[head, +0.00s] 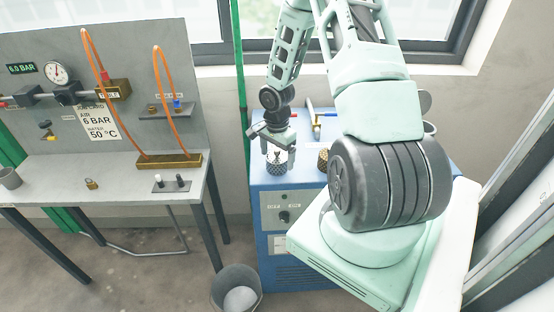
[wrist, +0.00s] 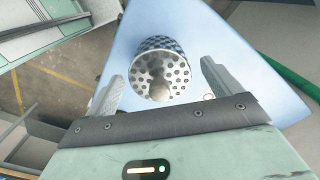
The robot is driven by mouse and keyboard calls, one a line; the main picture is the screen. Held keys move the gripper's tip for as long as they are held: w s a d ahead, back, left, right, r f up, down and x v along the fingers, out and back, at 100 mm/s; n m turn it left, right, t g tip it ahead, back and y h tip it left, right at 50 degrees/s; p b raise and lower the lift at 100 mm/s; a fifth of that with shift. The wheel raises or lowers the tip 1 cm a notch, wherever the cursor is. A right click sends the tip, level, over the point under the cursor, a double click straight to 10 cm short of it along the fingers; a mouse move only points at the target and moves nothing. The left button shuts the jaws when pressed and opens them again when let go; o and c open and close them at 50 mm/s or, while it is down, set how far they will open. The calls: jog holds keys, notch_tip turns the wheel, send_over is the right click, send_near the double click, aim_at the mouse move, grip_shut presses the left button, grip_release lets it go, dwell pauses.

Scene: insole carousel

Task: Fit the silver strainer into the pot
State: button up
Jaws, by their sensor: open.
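The silver strainer (head: 276,168) is a small perforated cylinder standing on the blue cabinet's top, near its left front edge. In the wrist view, the strainer (wrist: 160,72) shows its holed end face with a knob in the middle. My gripper (head: 279,150) points down right over it. In the wrist view, my gripper (wrist: 162,75) is open, with one finger on each side of the strainer and gaps between. I cannot make out the pot for certain; a grey rim (head: 430,128) partly hidden behind my arm may be it.
A brass-coloured perforated cylinder (head: 323,159) stands close to the right of the strainer. Tools (head: 314,120) lie farther back on the blue cabinet (head: 290,215). A grey bench (head: 110,190) with hoses is at left. A bucket (head: 237,289) stands on the floor.

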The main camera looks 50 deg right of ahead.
aim_at(277, 150)
jog(key=shift+f, duration=1)
jog(key=c, duration=1.1)
jog(key=shift+c, duration=0.2)
jog(key=shift+r, duration=0.15)
notch_tip(277, 150, up, 10)
jog(key=shift+f+b, duration=0.1)
jog(key=shift+b, duration=0.85)
